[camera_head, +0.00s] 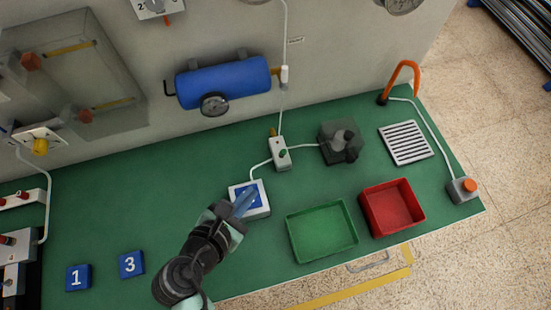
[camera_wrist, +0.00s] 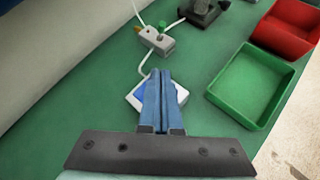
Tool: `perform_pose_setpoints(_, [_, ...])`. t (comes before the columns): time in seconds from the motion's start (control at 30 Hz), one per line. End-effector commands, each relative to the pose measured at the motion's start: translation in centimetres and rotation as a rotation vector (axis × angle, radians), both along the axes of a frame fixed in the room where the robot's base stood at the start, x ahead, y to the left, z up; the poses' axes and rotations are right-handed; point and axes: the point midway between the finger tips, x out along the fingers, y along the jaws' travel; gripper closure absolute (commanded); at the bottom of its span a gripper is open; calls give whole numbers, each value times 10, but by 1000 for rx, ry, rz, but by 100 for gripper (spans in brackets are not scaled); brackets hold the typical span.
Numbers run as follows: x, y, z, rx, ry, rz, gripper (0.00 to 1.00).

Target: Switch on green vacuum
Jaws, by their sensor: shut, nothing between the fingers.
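A small grey box with a green knob (camera_head: 282,153) sits on the green bench top, with white hoses joined to it. It also shows in the wrist view (camera_wrist: 158,41), beyond my fingertips. A white square pad with a blue centre (camera_head: 262,207) lies nearer, joined by a hose to the grey box. My gripper (camera_head: 249,195) is shut and empty, its blue fingers over this pad. In the wrist view the fingers (camera_wrist: 158,75) hide much of the pad (camera_wrist: 134,99). I cannot tell whether they touch it.
A green tray (camera_head: 291,236) and a red tray (camera_head: 366,211) stand to the right. A dark grey block with a knob (camera_head: 330,130) is behind them. A blue tank (camera_head: 235,80) hangs on the wall.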

Motion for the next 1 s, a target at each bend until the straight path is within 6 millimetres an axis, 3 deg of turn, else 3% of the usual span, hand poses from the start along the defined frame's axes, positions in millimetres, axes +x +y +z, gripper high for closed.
perform_pose_setpoints(0.47, [69,-31,-51,1,0,-4,100])
perform_pose_setpoints(0.7, [95,-49,-46,2,-1,-3,100])
perform_pose_setpoints(1.0, [102,-54,-46,2,0,-1,100])
